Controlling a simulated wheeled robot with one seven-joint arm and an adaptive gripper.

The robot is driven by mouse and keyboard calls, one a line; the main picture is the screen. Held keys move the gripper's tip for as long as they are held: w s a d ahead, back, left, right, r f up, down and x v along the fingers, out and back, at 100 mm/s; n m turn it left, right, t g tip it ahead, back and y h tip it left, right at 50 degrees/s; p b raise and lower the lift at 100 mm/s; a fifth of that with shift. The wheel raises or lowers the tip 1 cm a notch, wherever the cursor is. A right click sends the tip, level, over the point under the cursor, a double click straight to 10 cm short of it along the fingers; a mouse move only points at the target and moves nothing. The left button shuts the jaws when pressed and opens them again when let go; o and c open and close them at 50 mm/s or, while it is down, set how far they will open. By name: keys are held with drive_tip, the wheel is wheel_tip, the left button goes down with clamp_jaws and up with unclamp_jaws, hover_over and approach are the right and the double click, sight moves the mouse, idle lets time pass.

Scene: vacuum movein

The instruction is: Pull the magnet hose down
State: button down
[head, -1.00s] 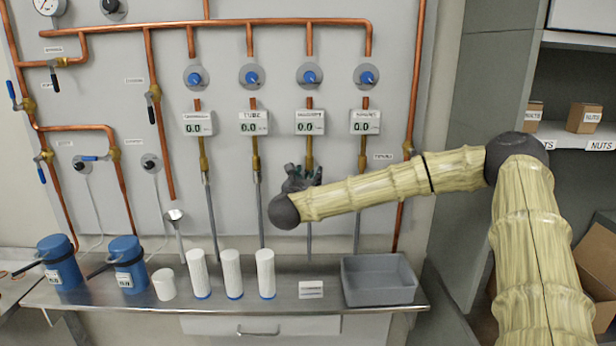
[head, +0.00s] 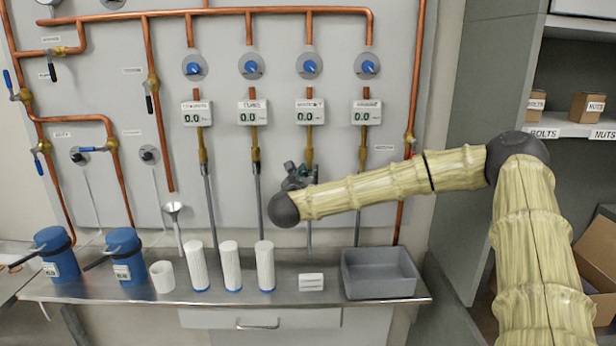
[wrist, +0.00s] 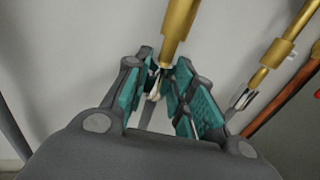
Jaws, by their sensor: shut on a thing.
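The third hose (head: 309,235) from the left hangs below a brass fitting (head: 309,150) under a gauge (head: 310,112); its label is too blurred to read surely. My gripper (head: 297,176) is at this hose, just below the fitting, partly hidden by my arm's dark end. In the wrist view, my gripper's (wrist: 163,75) teal-padded fingers are closed around the hose top, right under the brass fitting (wrist: 178,32). The grey hose (wrist: 147,118) runs down between the fingers. I cannot tell whether its tip is still joined to the fitting.
Neighbouring hoses hang left (head: 260,200) and right (head: 357,220); the right one's brass fitting (wrist: 265,72) is close in the wrist view. Below, a steel bench (head: 225,308) bears white cylinders (head: 230,266), blue containers (head: 125,257) and a grey bin (head: 379,272).

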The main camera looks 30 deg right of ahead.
drive_tip(key=shift+f+b, duration=0.6)
drive_tip(key=shift+f, duration=0.3)
drive_tip(key=c, duration=1.2)
unclamp_jaws()
drive_tip(key=shift+d, duration=0.1)
drive_tip(key=shift+r, duration=0.1)
drive_tip(key=v, duration=1.2)
